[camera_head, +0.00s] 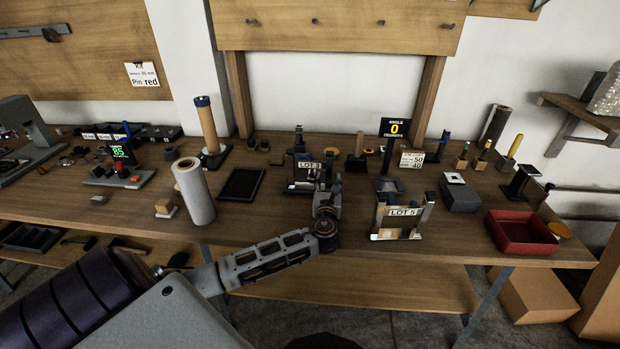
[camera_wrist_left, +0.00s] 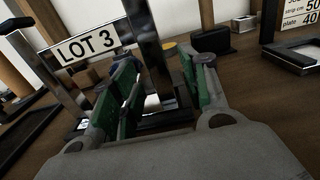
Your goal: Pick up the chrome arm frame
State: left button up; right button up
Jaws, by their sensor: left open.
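A chrome arm frame (camera_head: 297,171) with a "LOT 3" sign stands upright on the bench, near the middle of the head view. In the left wrist view, its shiny upright (camera_wrist_left: 148,42) rises just ahead of my fingers, beside the LOT 3 sign (camera_wrist_left: 86,49). My left gripper (camera_head: 322,184) is at the front right of this frame. In the wrist view, the left gripper (camera_wrist_left: 160,88) is open, with green-padded fingers apart and the upright's lower part between or just beyond them; contact cannot be told. A second shiny frame, marked "LOT 5" (camera_head: 404,212), stands to the right. My right gripper is not in view.
A black tray (camera_head: 241,185) and a white roll (camera_head: 194,190) are left of the LOT 3 frame. A black stand (camera_head: 388,183) is behind the LOT 5 frame. A red bin (camera_head: 521,232) sits at right. Bare bench lies between the white roll and my left arm.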

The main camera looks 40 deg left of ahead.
pick_arm(q)
jog(key=shift+x, duration=1.4)
jog(key=c, duration=1)
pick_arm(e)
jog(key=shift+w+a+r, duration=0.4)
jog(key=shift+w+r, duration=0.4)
